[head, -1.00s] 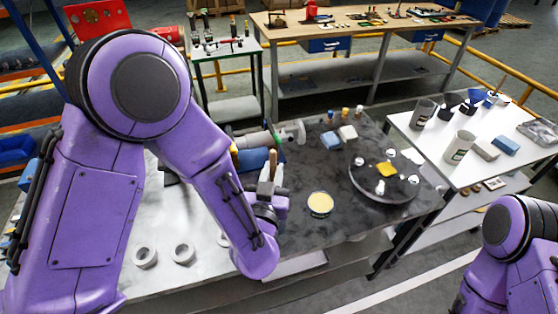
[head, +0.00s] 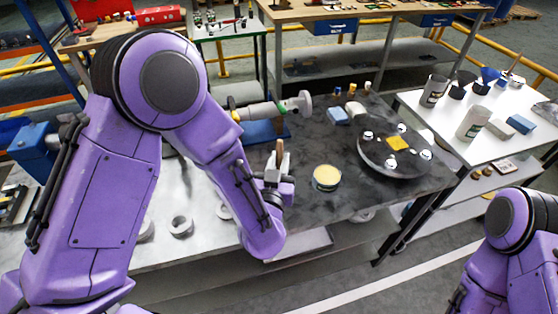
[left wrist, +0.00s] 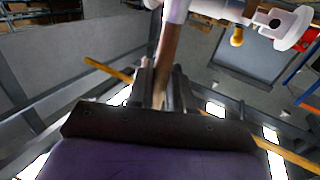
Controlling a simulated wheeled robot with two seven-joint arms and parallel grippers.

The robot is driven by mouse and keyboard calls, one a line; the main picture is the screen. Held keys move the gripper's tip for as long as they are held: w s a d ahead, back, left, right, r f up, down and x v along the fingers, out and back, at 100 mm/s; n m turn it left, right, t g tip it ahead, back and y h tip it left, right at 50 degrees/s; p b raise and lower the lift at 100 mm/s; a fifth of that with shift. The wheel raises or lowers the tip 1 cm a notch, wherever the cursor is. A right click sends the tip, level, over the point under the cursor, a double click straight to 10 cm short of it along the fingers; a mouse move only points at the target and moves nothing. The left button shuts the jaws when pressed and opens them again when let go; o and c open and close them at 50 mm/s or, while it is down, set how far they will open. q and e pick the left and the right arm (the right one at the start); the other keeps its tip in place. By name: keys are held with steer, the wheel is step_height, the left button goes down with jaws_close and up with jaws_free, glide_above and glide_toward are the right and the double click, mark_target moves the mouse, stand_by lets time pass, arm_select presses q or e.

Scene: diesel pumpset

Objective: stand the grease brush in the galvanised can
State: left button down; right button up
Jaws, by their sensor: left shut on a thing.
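My left gripper (head: 282,166) is shut on the grease brush, whose brown wooden handle (head: 279,148) points up from between the fingers. The handle also shows in the left wrist view (left wrist: 169,55), rising between the fingertips; the bristles are hidden. The gripper is above the dark bench top, left of a round tin with a pale yellow top. On the white table at right stand two grey can-like vessels with labels, a nearer one (head: 473,123) and a farther one (head: 434,90). I cannot tell which is the galvanised can. My right gripper is out of view.
The yellow-topped tin (head: 327,177) stands close right of my left gripper. A dark round plate (head: 372,158) with knobs and a yellow piece lies farther right. A pipe-like part with a flange (head: 303,104) lies behind the gripper.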

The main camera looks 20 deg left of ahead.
arm_select(q)
steer(key=shift+s+f+b, duration=0.25)
steer(key=shift+f+b, duration=0.25)
steer(key=shift+f, duration=0.25)
steer(key=shift+w, duration=0.1)
steer(key=c, duration=0.9)
jaws_free()
steer(key=shift+c, duration=0.2)
steer(key=shift+d, duration=0.1)
